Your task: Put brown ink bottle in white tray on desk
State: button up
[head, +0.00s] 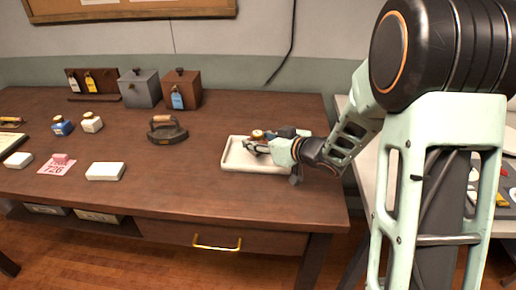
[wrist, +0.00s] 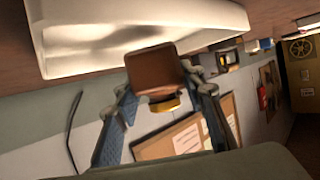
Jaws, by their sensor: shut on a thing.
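The brown ink bottle (wrist: 156,72), with a gold cap, is between the two fingers of my gripper (wrist: 160,92) in the wrist view. The gripper is shut on it. In the head view the gripper (head: 262,144) reaches in from the right, over the white tray (head: 258,169) on the desk; the bottle's cap (head: 257,134) shows between the fingers. The tray (wrist: 110,14) also fills the top of the tilted wrist view, close to the bottle's base. I cannot tell whether the bottle touches the tray floor.
Blue (head: 62,126) and cream (head: 92,123) bottles stand farther left. Grey (head: 139,89) and brown (head: 182,89) boxes stand at the back. White blocks lie near the front left. The desk (head: 200,190) is clear in front of the iron.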

jog(key=shift+f, duration=1)
jog(key=shift+f, duration=0.25)
jog(key=o, duration=1.3)
jog(key=shift+r, duration=0.1)
jog(key=shift+r, duration=0.15)
jog(key=shift+s+d+r, duration=0.15)
jog(key=shift+s+d, duration=0.05)
jog(key=shift+d, duration=0.1)
jog(key=p+v, duration=0.1)
jog(key=v, duration=1)
jog(key=shift+s+p, duration=0.2)
jog(key=shift+p, duration=0.2)
